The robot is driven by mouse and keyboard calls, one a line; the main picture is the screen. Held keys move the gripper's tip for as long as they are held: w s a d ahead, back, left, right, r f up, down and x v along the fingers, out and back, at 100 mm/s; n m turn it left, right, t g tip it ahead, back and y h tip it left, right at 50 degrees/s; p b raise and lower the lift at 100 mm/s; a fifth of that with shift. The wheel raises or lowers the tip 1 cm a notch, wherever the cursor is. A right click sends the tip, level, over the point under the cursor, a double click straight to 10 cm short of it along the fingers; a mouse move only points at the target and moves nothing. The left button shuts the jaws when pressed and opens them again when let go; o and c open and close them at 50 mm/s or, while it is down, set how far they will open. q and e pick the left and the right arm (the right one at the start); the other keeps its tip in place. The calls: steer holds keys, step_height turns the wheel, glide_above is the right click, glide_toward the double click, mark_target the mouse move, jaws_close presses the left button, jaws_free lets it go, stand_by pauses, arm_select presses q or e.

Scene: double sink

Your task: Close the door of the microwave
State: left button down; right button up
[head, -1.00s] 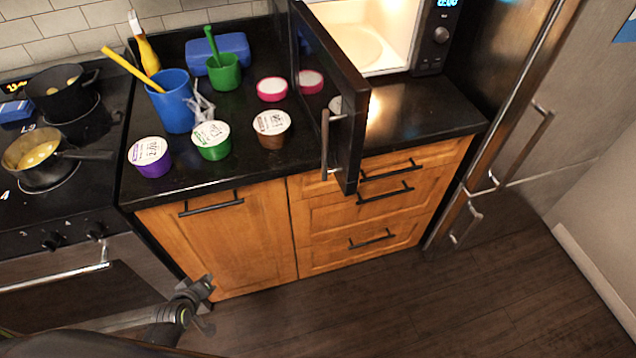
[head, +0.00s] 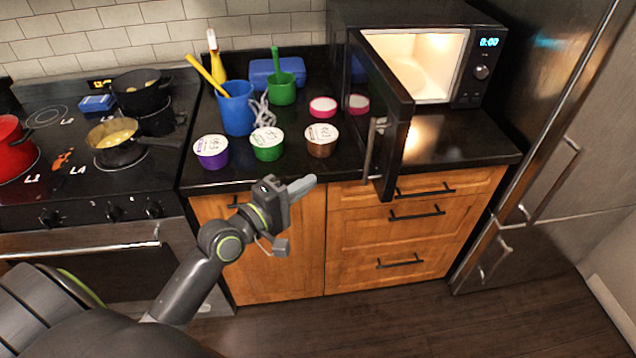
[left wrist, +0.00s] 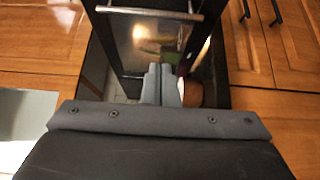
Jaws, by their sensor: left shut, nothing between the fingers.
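The microwave (head: 420,20) stands at the back right of the counter, its lit inside showing. Its black door (head: 394,130) stands wide open, swung out past the counter's front edge, with a silver vertical handle (head: 370,150) on its left face. My left gripper (head: 306,186) is shut and empty, in front of the counter edge, left of the door and apart from it. In the left wrist view the shut fingertips (left wrist: 160,75) show against a dark panel with a silver bar, which looks like the door (left wrist: 122,45). My right gripper is not in view.
Purple (head: 211,152), green (head: 267,143) and brown (head: 321,140) tubs stand near the counter's front edge left of the door. A blue cup (head: 237,108) and a green cup (head: 282,90) stand behind. The stove (head: 85,185) is at left, the fridge (head: 560,120) at right.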

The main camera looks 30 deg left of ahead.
arm_select(q)
steer(key=w+d+p, duration=0.2)
steer(key=w+d, duration=0.4)
steer(key=w, duration=0.3)
steer(key=shift+w+d, duration=0.15)
steer(key=shift+d, duration=0.15)
